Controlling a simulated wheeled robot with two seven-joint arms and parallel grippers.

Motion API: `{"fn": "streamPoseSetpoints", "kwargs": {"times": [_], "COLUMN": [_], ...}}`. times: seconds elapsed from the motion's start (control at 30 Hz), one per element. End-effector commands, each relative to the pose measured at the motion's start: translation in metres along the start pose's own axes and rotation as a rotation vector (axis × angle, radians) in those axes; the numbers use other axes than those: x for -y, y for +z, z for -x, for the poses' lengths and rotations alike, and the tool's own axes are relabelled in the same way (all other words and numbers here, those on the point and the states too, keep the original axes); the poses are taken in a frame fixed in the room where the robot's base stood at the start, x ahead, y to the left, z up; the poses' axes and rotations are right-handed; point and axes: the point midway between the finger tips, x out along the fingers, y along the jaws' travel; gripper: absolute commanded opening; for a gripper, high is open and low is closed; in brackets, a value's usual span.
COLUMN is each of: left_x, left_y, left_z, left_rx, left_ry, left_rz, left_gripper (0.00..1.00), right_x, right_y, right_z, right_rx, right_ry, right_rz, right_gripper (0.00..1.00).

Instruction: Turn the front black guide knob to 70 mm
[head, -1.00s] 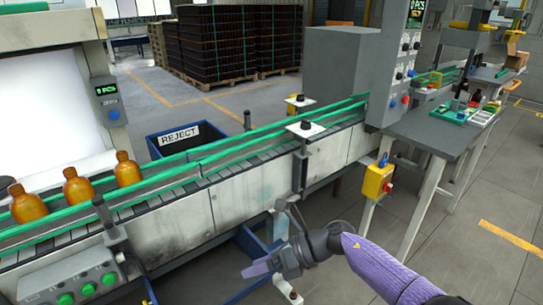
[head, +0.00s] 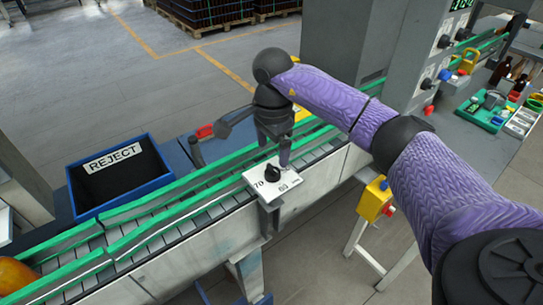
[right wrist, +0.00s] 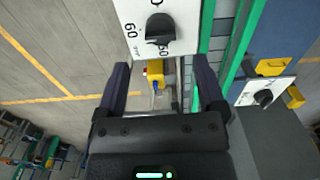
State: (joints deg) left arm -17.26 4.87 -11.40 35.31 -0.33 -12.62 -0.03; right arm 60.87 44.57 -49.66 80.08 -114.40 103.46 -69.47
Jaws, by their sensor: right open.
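The front black guide knob (head: 272,172) sits on a white scale plate (head: 286,184) at the near side of the conveyor. In the right wrist view the knob (right wrist: 160,28) is at top centre, ahead of the fingertips. My right gripper (head: 273,148) is above and just behind the knob, pointing down. Its fingers (right wrist: 160,68) are spread apart with nothing between them. The knob's exact setting is too small to read. My left gripper is not in view.
Green guide rails (head: 150,200) run along the conveyor beside the plate. A blue REJECT bin (head: 118,175) stands behind it at left. A yellow switch box (head: 374,199) hangs at right. Another black knob (right wrist: 263,97) shows in the right wrist view. An amber bottle (head: 14,275) is at lower left.

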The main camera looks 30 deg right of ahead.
Motion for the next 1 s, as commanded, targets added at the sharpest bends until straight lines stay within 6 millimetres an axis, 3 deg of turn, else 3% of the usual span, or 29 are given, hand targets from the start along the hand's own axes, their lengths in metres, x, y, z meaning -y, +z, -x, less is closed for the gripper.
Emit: {"fn": "streamPoseSetpoints", "kwargs": {"times": [0.1,0.23,0.6,1.0], "left_x": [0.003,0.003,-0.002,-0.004], "left_y": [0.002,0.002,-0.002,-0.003], "left_z": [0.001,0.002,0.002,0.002], "left_rx": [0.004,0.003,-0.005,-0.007], "left_ry": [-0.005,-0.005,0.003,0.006], "left_rz": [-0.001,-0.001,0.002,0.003], "left_gripper": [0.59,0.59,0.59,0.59], "right_x": [-0.001,0.0,0.0,0.0], "right_y": [0.001,0.001,0.001,0.001], "right_z": [-0.029,-0.052,-0.063,-0.063], "right_rx": [0.002,0.003,0.003,0.003], "right_ry": [0.005,0.002,-0.001,-0.001], "right_rz": [-0.001,-0.002,-0.001,-0.002], "right_gripper": [0.89,0.89,0.87,0.02]}}
